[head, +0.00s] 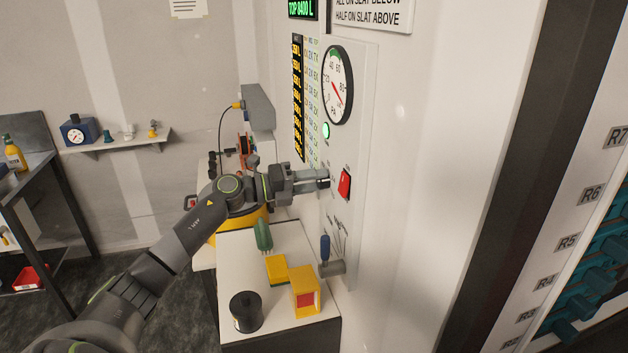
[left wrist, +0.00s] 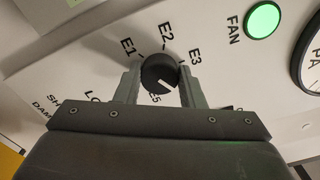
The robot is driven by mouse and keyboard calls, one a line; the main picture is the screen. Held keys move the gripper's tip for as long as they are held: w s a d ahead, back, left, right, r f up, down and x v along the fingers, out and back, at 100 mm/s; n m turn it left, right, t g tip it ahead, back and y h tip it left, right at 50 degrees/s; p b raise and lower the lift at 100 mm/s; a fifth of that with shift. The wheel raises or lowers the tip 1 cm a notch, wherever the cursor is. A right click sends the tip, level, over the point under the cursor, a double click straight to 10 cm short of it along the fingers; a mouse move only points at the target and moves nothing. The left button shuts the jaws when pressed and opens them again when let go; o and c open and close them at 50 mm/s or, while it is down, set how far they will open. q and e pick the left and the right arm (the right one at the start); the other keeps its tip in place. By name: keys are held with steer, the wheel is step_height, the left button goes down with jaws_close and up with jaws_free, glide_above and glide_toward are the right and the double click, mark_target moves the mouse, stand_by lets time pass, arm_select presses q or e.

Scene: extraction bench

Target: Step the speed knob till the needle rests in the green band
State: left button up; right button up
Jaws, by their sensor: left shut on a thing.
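The speed knob (left wrist: 160,73) is a round black knob with a white mark on the wall panel, among labels E1, E2 and E3. My left gripper (head: 322,178) is shut on it, one finger on each side, as the left wrist view shows. In the head view the gripper mostly hides the knob. The round white gauge (head: 337,85) has a green band at the top of its dial. Its red needle slants toward the lower right, away from the green band. Part of the gauge shows at the right edge of the left wrist view (left wrist: 314,62). My right gripper is out of view.
A green lamp (head: 326,131) is lit below the gauge. A red switch (head: 344,184) sits close right of my gripper. A blue-handled lever (head: 325,250) sticks out lower down.

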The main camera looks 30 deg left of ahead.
arm_select(q)
steer(key=o, duration=1)
steer(key=shift+s+a+f+b, duration=0.15)
steer(key=shift+s+a+b, duration=0.25)
steer(key=shift+a, duration=0.05)
steer(key=shift+b+v, duration=2.55)
steer(key=shift+v, duration=5.55)
steer(key=shift+s, duration=0.1)
